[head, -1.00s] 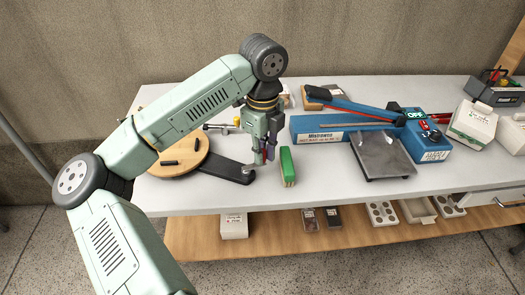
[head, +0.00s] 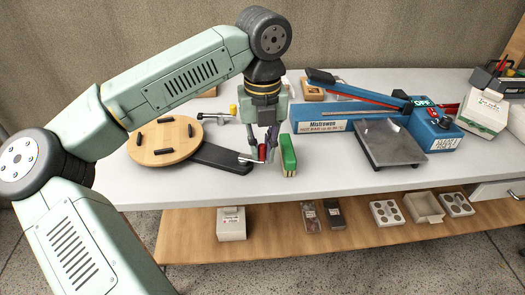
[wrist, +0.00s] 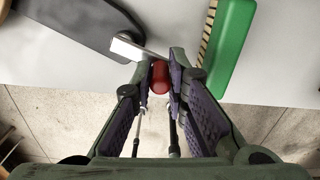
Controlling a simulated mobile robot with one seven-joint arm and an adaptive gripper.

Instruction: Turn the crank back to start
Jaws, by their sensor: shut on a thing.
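The crank has a short metal arm (head: 248,159) with a red handle (head: 262,152). It sits at the right end of a dark grey base (head: 222,158), which runs to a round wooden disc (head: 158,151) with black pegs. My gripper (head: 264,150) points down and is shut on the red handle. In the wrist view the red handle (wrist: 160,78) is between my fingertips (wrist: 161,76), and the metal arm (wrist: 137,50) runs from it up and left.
A green brush (head: 288,154) stands close to the right of my gripper. A yellow-knobbed lever (head: 232,110) is behind the base. The table's front edge is near.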

